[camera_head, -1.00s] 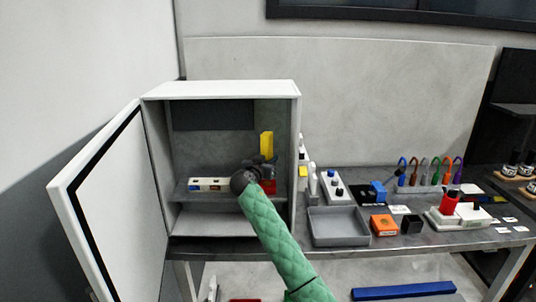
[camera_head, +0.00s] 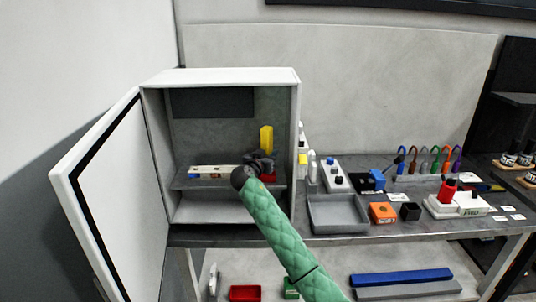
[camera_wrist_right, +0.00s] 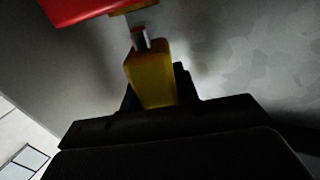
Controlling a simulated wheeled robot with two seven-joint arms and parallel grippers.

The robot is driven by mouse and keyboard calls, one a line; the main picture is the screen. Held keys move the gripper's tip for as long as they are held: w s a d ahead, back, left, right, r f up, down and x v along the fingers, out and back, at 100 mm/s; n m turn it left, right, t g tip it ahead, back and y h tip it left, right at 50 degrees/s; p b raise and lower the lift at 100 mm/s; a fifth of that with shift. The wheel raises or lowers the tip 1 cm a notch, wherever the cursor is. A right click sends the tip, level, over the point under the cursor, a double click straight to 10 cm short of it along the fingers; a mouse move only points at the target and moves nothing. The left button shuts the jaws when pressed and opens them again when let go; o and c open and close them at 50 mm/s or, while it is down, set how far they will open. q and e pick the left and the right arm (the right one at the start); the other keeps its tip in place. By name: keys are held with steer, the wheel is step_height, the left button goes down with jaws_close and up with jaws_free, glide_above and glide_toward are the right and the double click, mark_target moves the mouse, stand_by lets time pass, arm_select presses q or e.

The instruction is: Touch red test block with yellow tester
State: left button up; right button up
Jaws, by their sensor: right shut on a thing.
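My right gripper (camera_head: 262,160) is inside the open white cabinet (camera_head: 235,76), at the right end of its shelf. It is shut on the yellow tester (camera_head: 266,138), which stands up above the jaws in the head view. The tester also fills the middle of the right wrist view (camera_wrist_right: 150,75), with a metal tip at its far end. The red test block (camera_head: 268,178) is just below the gripper on the shelf. In the wrist view the red block (camera_wrist_right: 85,8) is at the top left, close beyond the tip; I cannot tell whether they touch. My left gripper is out of view.
A white strip with coloured blocks (camera_head: 212,172) lies on the shelf left of my gripper. The cabinet door (camera_head: 95,200) stands open at left. Right of the cabinet, the bench holds a grey tray (camera_head: 338,226), an orange box (camera_head: 382,212) and several coloured hooks.

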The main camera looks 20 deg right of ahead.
mark_target(268, 138)
steer(key=shift+s+f+b, duration=0.1)
steer(key=shift+f+b, duration=0.55)
steer(key=shift+b, duration=0.15)
stand_by(1.3)
steer(key=shift+r, duration=3.6)
